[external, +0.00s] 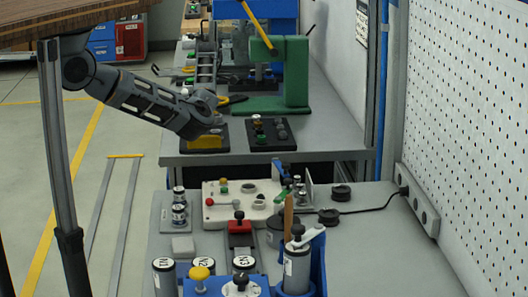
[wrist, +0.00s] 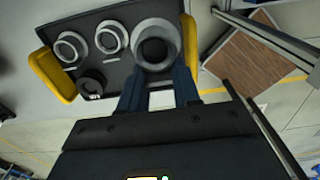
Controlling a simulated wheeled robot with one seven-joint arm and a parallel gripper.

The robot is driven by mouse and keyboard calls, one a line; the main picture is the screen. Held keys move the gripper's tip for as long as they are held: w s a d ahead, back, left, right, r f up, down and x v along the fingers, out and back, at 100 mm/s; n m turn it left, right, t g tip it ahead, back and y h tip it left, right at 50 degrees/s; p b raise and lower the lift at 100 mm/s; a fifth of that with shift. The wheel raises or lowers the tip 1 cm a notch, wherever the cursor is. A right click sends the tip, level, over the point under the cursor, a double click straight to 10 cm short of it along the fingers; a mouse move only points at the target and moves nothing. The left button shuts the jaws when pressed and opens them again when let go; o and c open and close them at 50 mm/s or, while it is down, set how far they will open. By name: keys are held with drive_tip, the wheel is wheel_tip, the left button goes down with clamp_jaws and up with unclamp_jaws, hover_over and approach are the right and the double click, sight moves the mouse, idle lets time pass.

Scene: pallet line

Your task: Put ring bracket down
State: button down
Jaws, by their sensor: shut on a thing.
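The ring bracket (wrist: 155,27) is a round grey ring with a dark centre. In the wrist view it sits at the tips of my gripper (wrist: 159,88), whose blue fingers are shut on it. It is over the right end of a dark tray (wrist: 125,65) with yellow handles; whether it touches the tray I cannot tell. Two pale rings and a dark ring lie on the tray. In the external view my gripper (external: 217,122) is low over the tray (external: 221,134) on the far bench; the bracket is not clearly visible there.
A dark board (external: 287,146) with several small parts lies right of the tray. A green press (external: 293,80) stands behind it. The near bench (external: 385,265) is crowded at left and centre, with bare room at right. A pegboard wall (external: 470,110) bounds the right side.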

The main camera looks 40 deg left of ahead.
drive_tip(key=shift+r, duration=0.9)
drive_tip(key=s+d+m+b, duration=0.15)
drive_tip(key=d+m, duration=0.55)
drive_tip(key=d, duration=3.1)
drive_tip(key=s+d+r+m, duration=0.1)
drive_tip(key=s+d+m, duration=0.2)
drive_tip(key=s+d, duration=1.1)
drive_tip(key=s+d+r+m, duration=0.1)
drive_tip(key=s+d+m, duration=0.3)
drive_tip(key=s+d, duration=1.05)
drive_tip(key=s+d+m, duration=0.2)
drive_tip(key=s+d, duration=0.4)
drive_tip(key=s, duration=0.5)
drive_tip(key=s+d+m, duration=0.2)
drive_tip(key=s+d, duration=0.4)
drive_tip(key=s, duration=0.5)
drive_tip(key=w+f, duration=0.2)
drive_tip(key=w, duration=0.1)
drive_tip(key=w+a+f, duration=0.1)
drive_tip(key=w+f, duration=0.1)
drive_tip(key=w, duration=0.2)
drive_tip(key=w+f, duration=0.2)
drive_tip(key=w, duration=0.2)
drive_tip(key=shift+a, duration=0.3)
drive_tip(key=shift+w+f+p, duration=0.15)
drive_tip(key=shift+f+p, duration=0.25)
drive_tip(key=shift+f, duration=1.75)
drive_tip(key=shift+f, duration=0.1)
